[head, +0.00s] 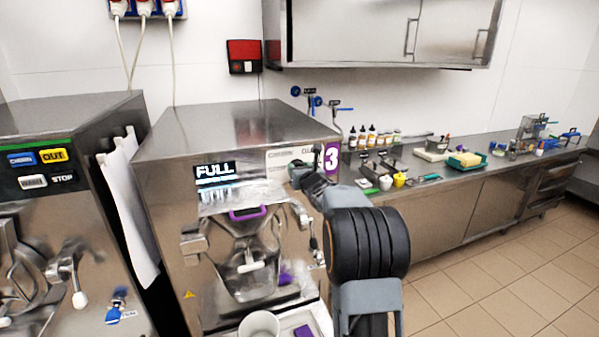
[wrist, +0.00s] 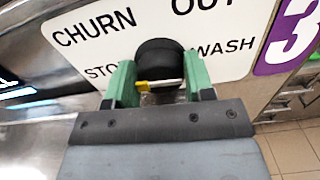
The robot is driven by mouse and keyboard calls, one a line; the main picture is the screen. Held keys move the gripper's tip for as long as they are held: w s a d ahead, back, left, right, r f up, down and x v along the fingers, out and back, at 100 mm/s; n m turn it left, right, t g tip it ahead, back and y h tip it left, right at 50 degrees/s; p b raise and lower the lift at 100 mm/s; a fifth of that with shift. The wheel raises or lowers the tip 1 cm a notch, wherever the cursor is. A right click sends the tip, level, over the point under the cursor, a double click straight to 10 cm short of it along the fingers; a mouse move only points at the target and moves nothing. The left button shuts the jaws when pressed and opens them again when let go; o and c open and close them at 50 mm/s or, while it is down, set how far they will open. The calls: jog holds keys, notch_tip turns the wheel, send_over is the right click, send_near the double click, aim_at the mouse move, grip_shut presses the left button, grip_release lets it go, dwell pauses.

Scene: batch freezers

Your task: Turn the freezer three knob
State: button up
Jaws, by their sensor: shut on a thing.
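The freezer three knob (wrist: 160,60) is black and round, with a yellow and white mark at its lower edge in the wrist view. It sits on a white label plate (wrist: 110,37) reading CHURN, OUT, STOP and WASH; STOP is partly covered. My gripper (wrist: 158,80) has its green fingers on both sides of the knob and is shut on it. In the head view my gripper (head: 298,176) is at the upper right of the front of freezer three (head: 240,128), beside the purple 3 sign (head: 332,158). My gripper and arm hide the knob there.
A second freezer (head: 60,125) stands at the left, with a white cloth (head: 130,205) hanging between the machines. A grey container (head: 259,324) stands below the freezer three outlet. A steel counter (head: 440,190) with bottles and tools runs along the right; the tiled floor before it is clear.

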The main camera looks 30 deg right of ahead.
jog(key=shift+f+m+p, duration=0.15)
jog(key=shift+m+p, duration=0.05)
jog(key=shift+m, duration=8.55)
jog(key=shift+f+m+p, duration=0.1)
jog(key=shift+m+p, duration=0.05)
jog(key=shift+m, duration=8.9)
jog(key=o, duration=0.9)
jog(key=shift+f, duration=0.15)
